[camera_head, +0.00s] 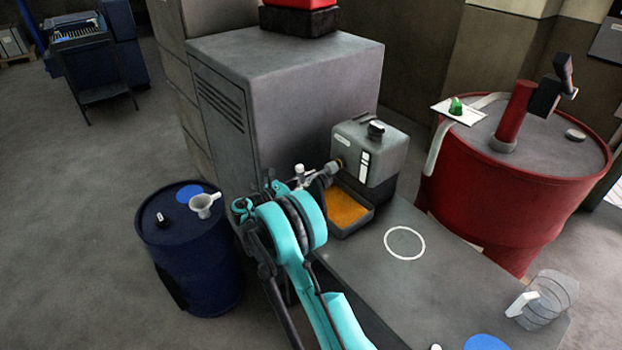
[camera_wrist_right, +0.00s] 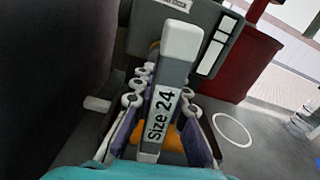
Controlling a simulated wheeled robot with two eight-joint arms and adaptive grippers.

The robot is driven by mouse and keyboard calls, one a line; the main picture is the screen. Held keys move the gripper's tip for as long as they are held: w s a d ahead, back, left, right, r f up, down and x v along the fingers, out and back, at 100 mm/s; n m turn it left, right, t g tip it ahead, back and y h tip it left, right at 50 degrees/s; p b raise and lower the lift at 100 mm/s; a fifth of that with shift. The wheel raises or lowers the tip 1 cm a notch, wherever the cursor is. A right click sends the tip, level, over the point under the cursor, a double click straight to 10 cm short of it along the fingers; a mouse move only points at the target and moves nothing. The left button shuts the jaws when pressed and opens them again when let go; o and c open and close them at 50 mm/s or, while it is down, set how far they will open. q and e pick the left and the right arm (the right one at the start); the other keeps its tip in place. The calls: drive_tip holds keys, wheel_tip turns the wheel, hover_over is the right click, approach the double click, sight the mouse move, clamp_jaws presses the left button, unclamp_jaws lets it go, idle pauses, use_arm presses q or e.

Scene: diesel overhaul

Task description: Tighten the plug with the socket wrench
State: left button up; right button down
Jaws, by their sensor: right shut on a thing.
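My right gripper (camera_head: 284,186) reaches up to the front left of the grey tank (camera_head: 383,146). It is shut on the socket wrench (camera_head: 301,171), whose pale end sticks out beyond the fingers. In the right wrist view the wrench (camera_wrist_right: 159,121) has a "Size 24" label and a light end, and lies between the fingers. The wrench head is at the tank's side, by a small brass-coloured fitting (camera_head: 337,163), probably the plug. I cannot tell how far the socket sits over it, as the wrench covers much of that spot. My left gripper is not in view.
A tray with orange liquid (camera_head: 361,221) sits below the fitting. A blue drum (camera_head: 190,262) with a funnel (camera_head: 203,204) stands left, a red drum (camera_head: 510,207) right. A grey cabinet (camera_head: 277,85) stands behind. The bench by the white ring (camera_head: 405,258) is clear; a clear jug (camera_head: 546,300) is farther right.

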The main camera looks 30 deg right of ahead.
drive_tip(key=n, duration=1)
drive_tip(key=shift+n, duration=0.4)
